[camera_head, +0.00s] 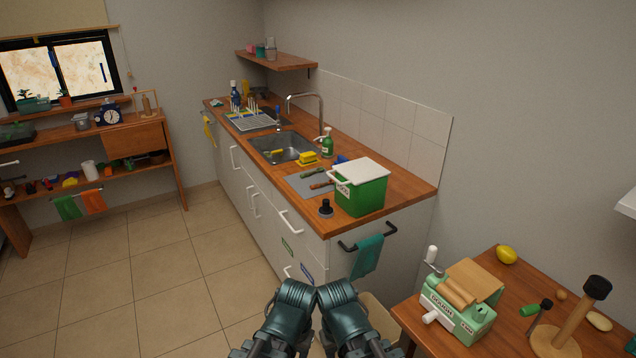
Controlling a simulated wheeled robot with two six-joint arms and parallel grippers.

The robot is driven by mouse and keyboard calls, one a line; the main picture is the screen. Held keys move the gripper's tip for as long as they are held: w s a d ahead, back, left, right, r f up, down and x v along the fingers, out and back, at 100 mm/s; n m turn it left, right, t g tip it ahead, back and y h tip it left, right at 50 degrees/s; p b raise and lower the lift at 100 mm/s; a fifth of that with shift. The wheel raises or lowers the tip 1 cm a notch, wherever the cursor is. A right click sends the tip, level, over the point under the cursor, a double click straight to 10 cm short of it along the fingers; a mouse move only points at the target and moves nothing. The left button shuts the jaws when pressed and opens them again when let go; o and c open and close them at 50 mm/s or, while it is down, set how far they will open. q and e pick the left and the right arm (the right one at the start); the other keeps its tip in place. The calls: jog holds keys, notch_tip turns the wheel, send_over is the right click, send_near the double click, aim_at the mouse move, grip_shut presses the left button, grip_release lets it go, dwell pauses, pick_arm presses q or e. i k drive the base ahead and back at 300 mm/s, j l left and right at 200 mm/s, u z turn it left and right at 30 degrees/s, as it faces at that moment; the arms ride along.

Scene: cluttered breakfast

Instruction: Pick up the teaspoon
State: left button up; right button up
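I cannot make out a teaspoon anywhere in the head view. Small items on the kitchen counter (222,104), around the sink (284,148) and on the wooden table are too small to tell apart for certain. Two dark teal links of my arms show side by side at the bottom middle, in front of the floor and the counter's near end. Neither gripper's fingers show.
A green box with a white lid (362,192), a grey board (310,184) and a green bottle (327,143) stand on the counter. A green dough machine (456,316) sits on the right table (508,278). A shelf unit (135,127) stands left. The tiled floor (150,262) is clear.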

aim_at(320, 169)
jog(key=i+j+z, duration=0.1)
jog(key=z, duration=0.3)
jog(key=i+j+z, duration=0.1)
jog(key=j+z, duration=0.3)
jog(key=i+j+z, duration=0.25)
jog(key=j, duration=0.55)
jog(key=j+z, duration=0.25)
jog(key=j, duration=0.5)
jog(key=i+j, duration=0.1)
jog(key=j, duration=0.7)
jog(key=i+j, duration=0.15)
jog(key=j, duration=0.3)
jog(key=i+l, duration=0.15)
jog(key=i, duration=0.2)
